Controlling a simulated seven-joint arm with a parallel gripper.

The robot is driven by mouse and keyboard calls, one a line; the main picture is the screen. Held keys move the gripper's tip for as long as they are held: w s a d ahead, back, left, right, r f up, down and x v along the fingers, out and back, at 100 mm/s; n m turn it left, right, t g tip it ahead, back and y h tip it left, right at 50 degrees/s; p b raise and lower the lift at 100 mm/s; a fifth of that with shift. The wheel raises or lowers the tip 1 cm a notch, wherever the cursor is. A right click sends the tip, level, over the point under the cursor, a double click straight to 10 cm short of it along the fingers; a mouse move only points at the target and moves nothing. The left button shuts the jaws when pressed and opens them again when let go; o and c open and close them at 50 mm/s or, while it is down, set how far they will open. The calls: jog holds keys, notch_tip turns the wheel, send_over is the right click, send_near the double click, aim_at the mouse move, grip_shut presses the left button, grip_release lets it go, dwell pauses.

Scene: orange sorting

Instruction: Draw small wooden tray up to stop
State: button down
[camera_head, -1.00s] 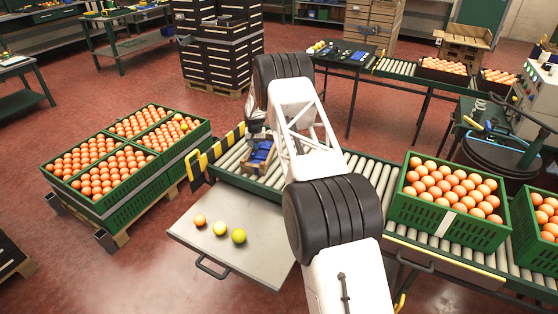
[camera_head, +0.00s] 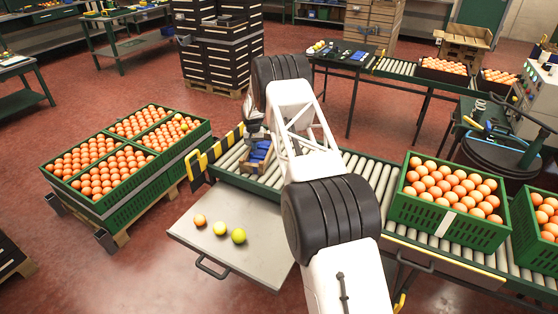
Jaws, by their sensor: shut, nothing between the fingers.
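The small wooden tray (camera_head: 256,166) with blue items in it sits on the rollers at the left end of the conveyor. My arm hides part of its right side. The stop (camera_head: 229,139), a bar with yellow and black stripes, stands across that end, left of the tray. A gap of bare rollers shows between them. My gripper (camera_head: 252,136) is at the tray's far edge, small and partly hidden by my arm. It is shut and holds nothing. I cannot tell whether it touches the tray.
Green crates of oranges (camera_head: 447,238) stand on the conveyor to the right. A pallet with green crates (camera_head: 142,194) stands on the floor at left. Bare rollers (camera_head: 365,176) lie right of my arm.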

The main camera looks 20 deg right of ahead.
jog(key=shift+w+a, duration=4.3)
jog(key=shift+w, duration=0.05)
dwell(3.7)
